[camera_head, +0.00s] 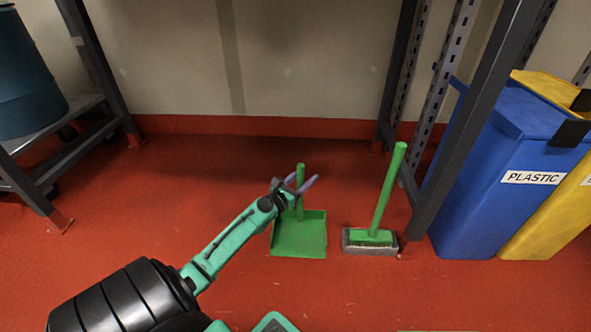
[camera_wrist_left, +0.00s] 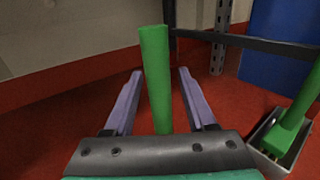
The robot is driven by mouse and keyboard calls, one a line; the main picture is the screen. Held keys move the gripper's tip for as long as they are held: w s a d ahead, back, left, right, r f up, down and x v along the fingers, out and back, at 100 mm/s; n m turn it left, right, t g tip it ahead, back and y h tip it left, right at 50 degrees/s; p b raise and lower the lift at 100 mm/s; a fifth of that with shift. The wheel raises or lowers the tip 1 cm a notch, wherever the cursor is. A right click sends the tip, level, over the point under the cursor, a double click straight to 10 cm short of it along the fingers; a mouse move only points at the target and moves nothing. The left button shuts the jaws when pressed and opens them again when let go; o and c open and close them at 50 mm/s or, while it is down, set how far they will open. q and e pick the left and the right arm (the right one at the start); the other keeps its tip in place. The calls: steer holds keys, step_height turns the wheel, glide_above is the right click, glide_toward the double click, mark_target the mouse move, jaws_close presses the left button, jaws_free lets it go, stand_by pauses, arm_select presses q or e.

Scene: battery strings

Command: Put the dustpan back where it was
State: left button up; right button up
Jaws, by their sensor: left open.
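The green dustpan (camera_head: 298,240) rests on the red floor with its handle (camera_head: 300,178) standing upright. My left gripper (camera_head: 304,184) is open at the upper part of that handle. In the left wrist view the handle (camera_wrist_left: 156,75) stands between the two spread purple fingers (camera_wrist_left: 154,95), with a gap on each side. The wrist view does not show the pan itself. My right gripper is in neither view.
A green brush (camera_head: 385,200) stands upright in a grey tray (camera_head: 357,248) right of the dustpan. Dark shelf posts (camera_head: 460,120) and a blue bin labelled PLASTIC (camera_head: 485,190) stand further right. A dark shelf (camera_head: 60,150) is at left. Floor between is clear.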

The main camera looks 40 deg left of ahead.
arm_select(q)
steer(key=s, duration=1.1)
steer(key=shift+s+d, duration=0.2)
steer(key=shift+d, duration=0.15)
